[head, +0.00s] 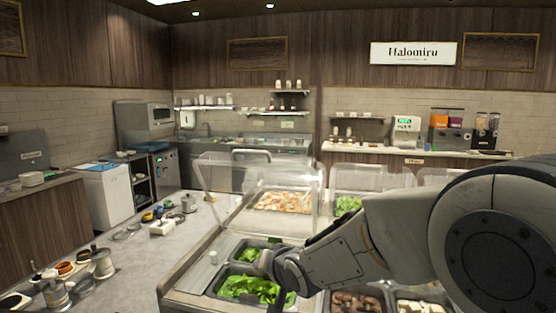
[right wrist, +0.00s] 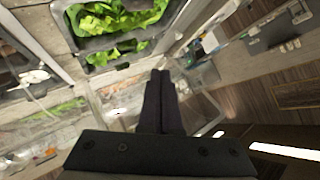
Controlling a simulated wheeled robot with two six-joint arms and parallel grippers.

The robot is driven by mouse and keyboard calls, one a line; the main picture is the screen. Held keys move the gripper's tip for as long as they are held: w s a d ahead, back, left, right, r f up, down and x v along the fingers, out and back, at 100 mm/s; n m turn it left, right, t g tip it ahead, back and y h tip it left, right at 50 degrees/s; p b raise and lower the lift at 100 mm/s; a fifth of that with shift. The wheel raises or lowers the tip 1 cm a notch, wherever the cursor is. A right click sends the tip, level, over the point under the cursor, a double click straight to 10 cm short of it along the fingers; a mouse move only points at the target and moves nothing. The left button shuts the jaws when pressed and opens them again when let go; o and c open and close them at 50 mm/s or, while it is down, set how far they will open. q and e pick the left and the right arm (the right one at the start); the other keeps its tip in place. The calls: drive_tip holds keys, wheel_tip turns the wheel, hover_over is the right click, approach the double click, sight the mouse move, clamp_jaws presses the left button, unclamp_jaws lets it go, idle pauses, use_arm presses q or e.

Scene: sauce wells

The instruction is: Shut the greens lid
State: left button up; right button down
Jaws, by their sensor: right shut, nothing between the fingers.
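Leafy greens (head: 245,288) fill a dark well at the front of the counter, and more greens (head: 250,250) lie in the well behind it. Greens in a dark pan (right wrist: 118,22) also show at the top of the right wrist view. Clear lids stand raised over the counter, one at the left (head: 225,175) and one further right (head: 357,178); I cannot tell which belongs to the greens. My right gripper (right wrist: 160,80) is shut and empty, near the greens wells. Its clear surroundings blur in the right wrist view. My left gripper is out of view.
A clear guard (head: 280,207) covers a tray of orange and white food. Wells of brown chunks (head: 357,302) and pale cubes (head: 418,306) lie at the front right. My right arm hides part of the counter. Side counters with bowls and pots stand at the left (head: 40,205).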

drive_tip(key=w+d+r+m+t+y+p, duration=0.2)
drive_tip(key=w+d+r+m+t, duration=0.2)
drive_tip(key=w+r, duration=0.5)
drive_tip(key=m+t+y+p, duration=0.2)
drive_tip(key=t+y, duration=0.1)
drive_tip(key=t, duration=0.2)
approach(278, 166)
wheel_tip(278, 166, up, 3)
drive_tip(key=w, duration=0.1)
drive_tip(key=p+x, duration=0.4)
drive_tip(key=x, duration=0.4)
drive_tip(key=shift+a+p, duration=0.2)
drive_tip(key=shift+p, duration=0.1)
drive_tip(key=shift+w+a+r, duration=0.1)
drive_tip(key=shift+w+a, duration=0.1)
drive_tip(key=shift+w, duration=0.2)
